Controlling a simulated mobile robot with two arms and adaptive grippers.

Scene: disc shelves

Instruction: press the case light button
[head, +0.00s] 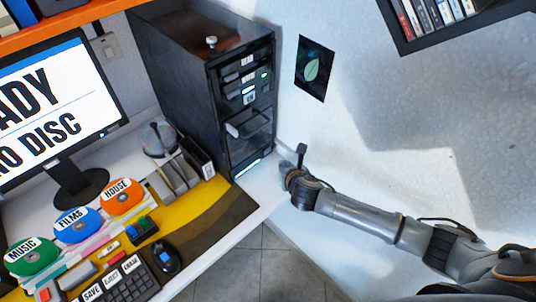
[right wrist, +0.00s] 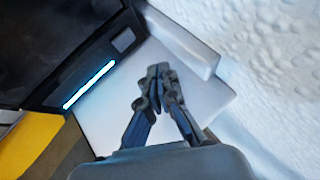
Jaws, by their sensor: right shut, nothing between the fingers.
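The black computer case (head: 180,85) stands upright at the back of the desk, with drives and slots on its front. A lit white-blue strip (head: 246,171) runs along the bottom of its front. In the right wrist view the strip (right wrist: 89,84) glows, and a small grey square (right wrist: 123,40), possibly the button, sits at its upper right end. My right gripper (head: 285,166) is right of the case's lower front, apart from it. In the right wrist view its fingers (right wrist: 159,72) are shut and empty, over the pale desk surface. My left gripper is out of view.
A monitor (head: 60,105) reading "NO DISC" stands at left. Music, films and house discs (head: 78,224), a keyboard (head: 125,285) and a mouse (head: 164,258) lie on the desk. A textured wall (head: 400,130) is close to my right arm. A shelf (head: 455,42) hangs above.

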